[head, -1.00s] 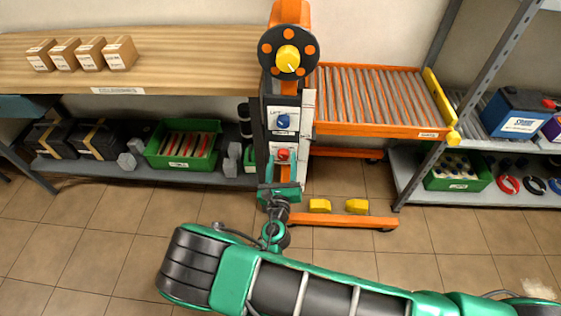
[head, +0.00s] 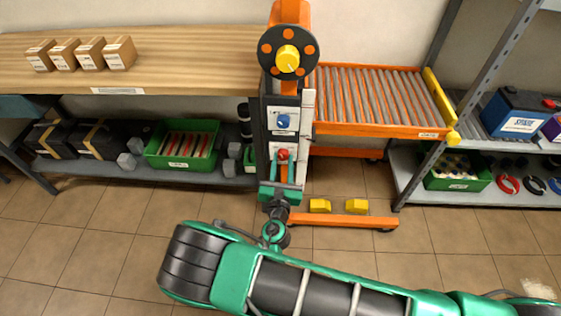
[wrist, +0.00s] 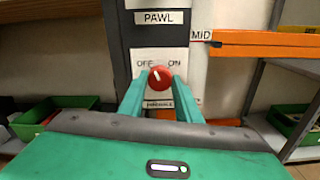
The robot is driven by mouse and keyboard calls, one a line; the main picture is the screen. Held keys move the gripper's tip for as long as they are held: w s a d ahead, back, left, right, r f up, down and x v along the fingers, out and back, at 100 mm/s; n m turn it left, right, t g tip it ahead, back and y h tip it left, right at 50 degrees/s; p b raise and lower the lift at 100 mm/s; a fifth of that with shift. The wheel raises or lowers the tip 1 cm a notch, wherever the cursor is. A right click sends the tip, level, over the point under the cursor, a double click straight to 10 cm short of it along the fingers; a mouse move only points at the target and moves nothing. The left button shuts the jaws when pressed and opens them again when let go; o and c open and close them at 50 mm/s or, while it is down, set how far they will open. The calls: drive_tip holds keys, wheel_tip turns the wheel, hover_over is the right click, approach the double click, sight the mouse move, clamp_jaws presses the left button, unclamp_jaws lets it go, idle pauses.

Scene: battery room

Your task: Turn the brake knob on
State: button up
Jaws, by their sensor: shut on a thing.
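The red round knob (wrist: 160,78), on a white plate marked OFF on the left and ON on the right (wrist: 174,63), fills the gap between my gripper's fingers (wrist: 160,86) in the wrist view. Its white pointer line leans up and left, toward OFF. The label under the knob is partly hidden by the fingers. In the head view the red knob (head: 283,154) sits low on the dark post, with my gripper (head: 282,163) reaching up to it from below. My gripper is shut on the knob, one finger on each side.
A blue knob (head: 283,121) sits above on the same post, and a black wheel with a yellow hub (head: 288,58) tops it. An orange roller table (head: 378,98) stands to the right, a wooden bench (head: 180,62) to the left.

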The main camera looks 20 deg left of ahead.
drive_tip(key=m, duration=0.7)
drive_tip(key=shift+s+f, duration=0.2)
drive_tip(key=m, duration=0.6)
drive_tip(key=shift+m, duration=0.4)
drive_tip(key=o, duration=0.8)
drive_tip(key=shift+f, duration=0.1)
drive_tip(key=shift+o, duration=1.3)
drive_tip(key=shift+w, duration=0.1)
drive_tip(key=v, duration=1)
drive_tip(key=shift+s+d, duration=0.2)
drive_tip(key=shift+s, duration=0.15)
